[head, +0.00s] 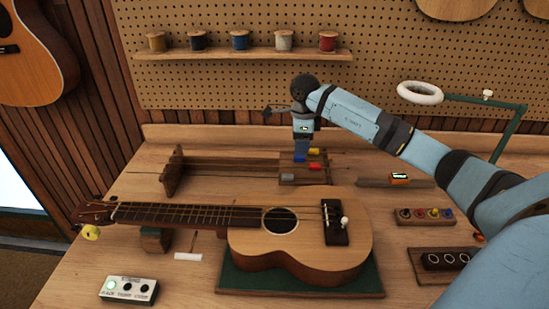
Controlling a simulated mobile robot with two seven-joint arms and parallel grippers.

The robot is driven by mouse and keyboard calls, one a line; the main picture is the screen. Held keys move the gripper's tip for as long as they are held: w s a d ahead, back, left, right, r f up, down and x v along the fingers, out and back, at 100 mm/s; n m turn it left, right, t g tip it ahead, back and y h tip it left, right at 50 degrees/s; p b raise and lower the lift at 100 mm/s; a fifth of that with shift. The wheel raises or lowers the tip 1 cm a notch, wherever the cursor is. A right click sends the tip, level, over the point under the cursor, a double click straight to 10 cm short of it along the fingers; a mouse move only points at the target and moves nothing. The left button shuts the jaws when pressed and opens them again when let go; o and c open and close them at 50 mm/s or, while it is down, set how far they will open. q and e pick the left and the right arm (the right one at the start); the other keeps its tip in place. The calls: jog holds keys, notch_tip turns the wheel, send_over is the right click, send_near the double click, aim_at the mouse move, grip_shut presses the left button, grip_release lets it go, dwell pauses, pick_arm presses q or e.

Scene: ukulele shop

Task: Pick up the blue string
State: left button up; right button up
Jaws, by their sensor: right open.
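A wooden rack (173,173) at the back of the bench carries several thin, long strings running left to right. At its right end block (303,178) sit small coloured end pieces: a blue one (300,156), a yellow one (314,152) and a red one (314,166). The blue piece appears to belong to the blue string; the string's length is hard to make out. My right gripper (302,145) points down directly over the blue piece and is open. Whether its fingers touch the piece I cannot tell. My left gripper is out of view.
A ukulele (255,250) lies on a green mat (300,284) in front of the rack. A button box (129,289) stands front left. A shelf of spools (245,54) hangs behind.

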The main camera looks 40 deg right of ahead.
notch_tip(320, 180, down, 4)
jog(key=shift+w+d+p, duration=0.1)
jog(key=shift+d+p, duration=0.05)
jog(key=shift+p, duration=0.15)
jog(key=shift+f, duration=0.25)
jog(key=shift+c, duration=0.5)
grip_shut()
